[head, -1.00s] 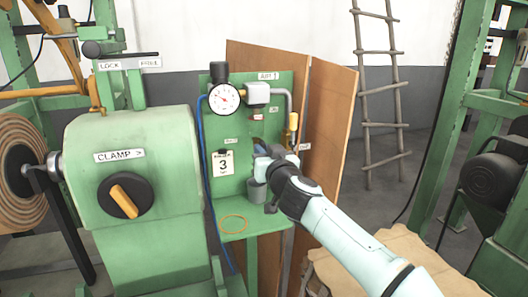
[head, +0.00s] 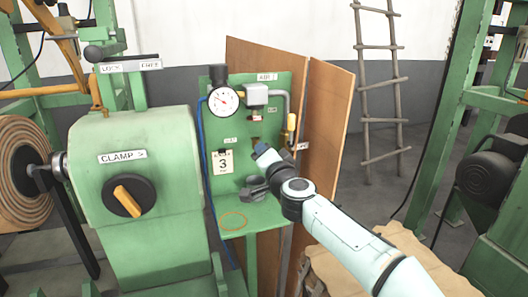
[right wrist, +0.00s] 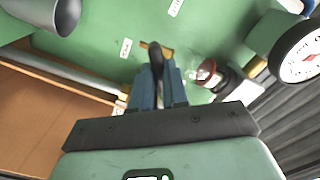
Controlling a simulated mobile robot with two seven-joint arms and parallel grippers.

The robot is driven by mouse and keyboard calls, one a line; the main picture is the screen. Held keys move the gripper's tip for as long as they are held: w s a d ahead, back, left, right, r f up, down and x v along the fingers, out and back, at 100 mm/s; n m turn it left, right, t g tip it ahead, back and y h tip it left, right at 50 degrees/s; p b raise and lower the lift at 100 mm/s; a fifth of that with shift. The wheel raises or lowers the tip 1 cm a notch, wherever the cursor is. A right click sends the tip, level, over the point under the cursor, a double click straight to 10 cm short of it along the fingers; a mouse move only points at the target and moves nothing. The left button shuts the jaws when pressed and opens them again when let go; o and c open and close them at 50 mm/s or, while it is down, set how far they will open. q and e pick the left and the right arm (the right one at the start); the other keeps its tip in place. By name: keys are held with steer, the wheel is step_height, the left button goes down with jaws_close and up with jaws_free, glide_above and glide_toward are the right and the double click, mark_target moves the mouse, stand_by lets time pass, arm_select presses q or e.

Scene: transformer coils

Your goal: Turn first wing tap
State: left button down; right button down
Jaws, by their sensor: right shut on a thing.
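The first wing tap sits on the upright green panel (head: 240,172) below the gauge. In the right wrist view its brass part (right wrist: 146,45) shows just beyond my fingers, with a dark wing or lever (right wrist: 155,58) running back between them. In the head view my right gripper (head: 262,150) reaches the panel from the lower right and hides most of the tap. In the right wrist view the blue fingers of my right gripper (right wrist: 157,82) are closed around the dark piece. The tap's exact angle is hard to tell. My left gripper is out of view.
A pressure gauge (head: 223,99) and a red-tipped fitting (right wrist: 207,72) sit close above the tap. A grey cup-like part (right wrist: 58,14) is below it. A card marked 3 (head: 223,162) hangs left. Brown boards (head: 329,115) stand right; the clamp housing (head: 140,185) stands left.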

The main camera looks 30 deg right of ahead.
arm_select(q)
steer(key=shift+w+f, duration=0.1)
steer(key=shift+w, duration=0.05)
arm_select(e)
steer(key=shift+d+f+m, duration=0.1)
steer(key=shift+f+m, duration=0.05)
steer(key=shift+m, duration=3.35)
steer(key=c, duration=1.1)
jaws_free()
steer(key=shift+c, duration=0.2)
